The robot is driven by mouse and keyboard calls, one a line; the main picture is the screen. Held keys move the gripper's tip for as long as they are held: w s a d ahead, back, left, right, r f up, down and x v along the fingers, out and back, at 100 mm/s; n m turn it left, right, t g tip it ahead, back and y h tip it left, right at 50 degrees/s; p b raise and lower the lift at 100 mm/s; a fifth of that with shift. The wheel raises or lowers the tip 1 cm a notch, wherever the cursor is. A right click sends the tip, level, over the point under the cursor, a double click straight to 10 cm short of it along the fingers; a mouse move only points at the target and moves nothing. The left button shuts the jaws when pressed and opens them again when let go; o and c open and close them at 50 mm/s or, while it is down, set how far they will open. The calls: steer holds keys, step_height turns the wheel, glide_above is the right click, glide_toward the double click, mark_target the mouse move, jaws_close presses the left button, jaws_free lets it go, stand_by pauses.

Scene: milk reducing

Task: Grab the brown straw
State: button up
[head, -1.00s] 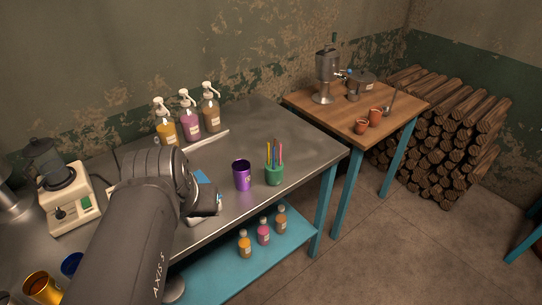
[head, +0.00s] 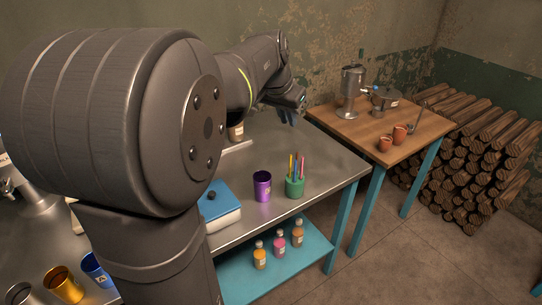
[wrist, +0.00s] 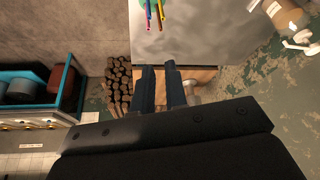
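A green cup (head: 295,188) stands on the metal table near its right front edge and holds several upright coloured straws (head: 297,166). I make out yellow, blue and pink ones; I cannot clearly tell the brown one apart. The straws also show at the top of the wrist view (wrist: 154,13), beyond my fingertips. My gripper (head: 292,115) is raised above the back right of the metal table, behind the cup and apart from it. In the wrist view its two dark fingers (wrist: 160,72) stand apart with nothing between them.
A purple cup (head: 262,186) stands just left of the green cup. A blue-topped box (head: 220,206) is further left. A wooden table (head: 425,143) with a metal dispenser (head: 351,88) and small clay cups stands to the right. Small bottles sit on the blue lower shelf (head: 318,250).

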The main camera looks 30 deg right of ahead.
steer(key=x, duration=1.7)
steer(key=shift+w+a, duration=0.1)
steer(key=shift+c, duration=0.4)
jaws_close()
